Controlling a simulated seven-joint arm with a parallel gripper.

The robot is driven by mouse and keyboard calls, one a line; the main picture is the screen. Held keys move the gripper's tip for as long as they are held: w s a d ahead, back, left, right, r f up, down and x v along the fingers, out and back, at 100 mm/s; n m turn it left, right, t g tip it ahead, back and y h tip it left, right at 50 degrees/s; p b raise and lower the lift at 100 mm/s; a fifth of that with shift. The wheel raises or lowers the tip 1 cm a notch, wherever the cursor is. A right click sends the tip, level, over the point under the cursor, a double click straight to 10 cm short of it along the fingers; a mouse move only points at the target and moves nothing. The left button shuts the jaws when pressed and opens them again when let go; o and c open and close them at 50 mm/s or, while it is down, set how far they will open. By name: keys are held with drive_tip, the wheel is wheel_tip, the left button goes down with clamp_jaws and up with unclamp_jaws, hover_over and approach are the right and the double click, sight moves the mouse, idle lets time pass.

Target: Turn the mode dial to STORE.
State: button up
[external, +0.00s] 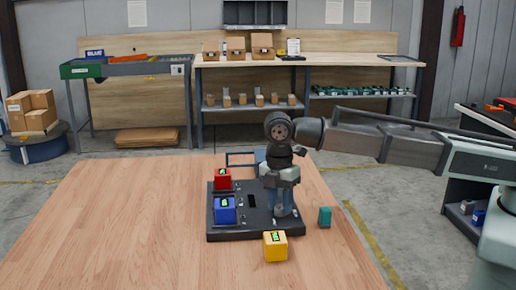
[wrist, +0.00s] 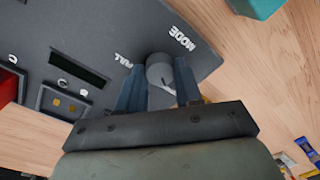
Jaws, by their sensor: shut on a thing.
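The mode dial (wrist: 160,68) is a grey round knob on the dark panel (wrist: 85,35), next to the white word MODE. Another white label by it looks like FULL; I cannot read STORE. My gripper (wrist: 158,84) is shut on the dial, one finger on each side, in the wrist view. In the external view my gripper (external: 283,208) points down at the right part of the panel (external: 243,233), and the dial is hidden behind the fingers.
A red block (external: 223,179) and a blue block (external: 225,210) sit on the panel's left side. A yellow block (external: 275,246) stands on the table in front of the panel, and a teal block (external: 325,217) to its right. The table's left side is clear.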

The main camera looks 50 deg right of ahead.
sight(278, 205)
drive_tip(key=o, duration=1)
drive_tip(key=shift+o, duration=0.2)
wheel_tip(278, 205, up, 14)
drive_tip(key=shift+w, duration=0.35)
drive_tip(key=shift+f, duration=0.1)
